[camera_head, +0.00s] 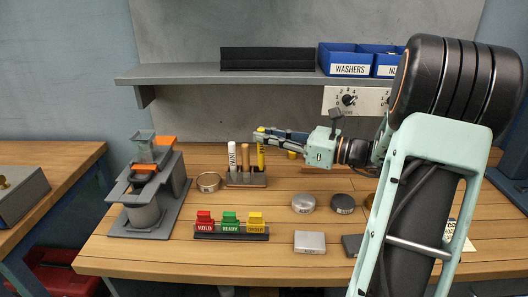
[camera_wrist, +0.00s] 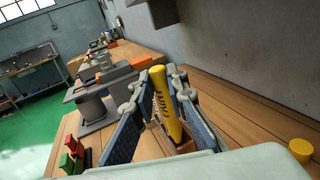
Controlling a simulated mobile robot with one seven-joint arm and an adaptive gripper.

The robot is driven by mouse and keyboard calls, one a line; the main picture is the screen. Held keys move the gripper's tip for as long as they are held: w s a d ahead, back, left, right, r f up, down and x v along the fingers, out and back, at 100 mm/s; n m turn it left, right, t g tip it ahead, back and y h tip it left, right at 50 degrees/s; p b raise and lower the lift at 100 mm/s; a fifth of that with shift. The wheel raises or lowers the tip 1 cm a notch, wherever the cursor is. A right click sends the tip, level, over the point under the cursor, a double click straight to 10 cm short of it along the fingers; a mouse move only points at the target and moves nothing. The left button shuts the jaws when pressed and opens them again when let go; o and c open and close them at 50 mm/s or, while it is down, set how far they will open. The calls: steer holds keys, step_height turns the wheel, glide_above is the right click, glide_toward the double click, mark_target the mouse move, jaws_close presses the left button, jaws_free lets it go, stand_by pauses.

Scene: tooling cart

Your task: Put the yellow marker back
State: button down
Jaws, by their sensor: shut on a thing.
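The yellow marker (camera_head: 261,157) stands nearly upright in my gripper (camera_head: 265,137), at the right end of a small marker rack (camera_head: 246,182). In the wrist view the marker (camera_wrist: 164,102) sits between the two fingers, which are shut on it. Its top is higher than the tops of the white marker (camera_head: 232,156) and the brown-handled tool (camera_head: 245,158) standing in the rack. Its lower end is at the rack's right part; I cannot tell whether it is inside the slot or just above it.
Red, green and yellow labelled blocks (camera_head: 230,222) stand in front. A grey fixture (camera_head: 150,190) is at the left. A small yellow cylinder (camera_head: 292,154) stands right of the rack. A shelf (camera_head: 200,74) runs above.

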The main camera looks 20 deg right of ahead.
mark_target(264, 166)
steer(key=shift+w+a+f, duration=0.15)
steer(key=shift+w+f, duration=0.2)
steer(key=shift+f, duration=0.15)
steer(key=shift+w+f+b, duration=0.1)
steer(key=shift+f+b, duration=0.25)
steer(key=shift+f, duration=1.25)
steer(key=shift+f, duration=0.15)
steer(key=c, duration=1.9)
jaws_free()
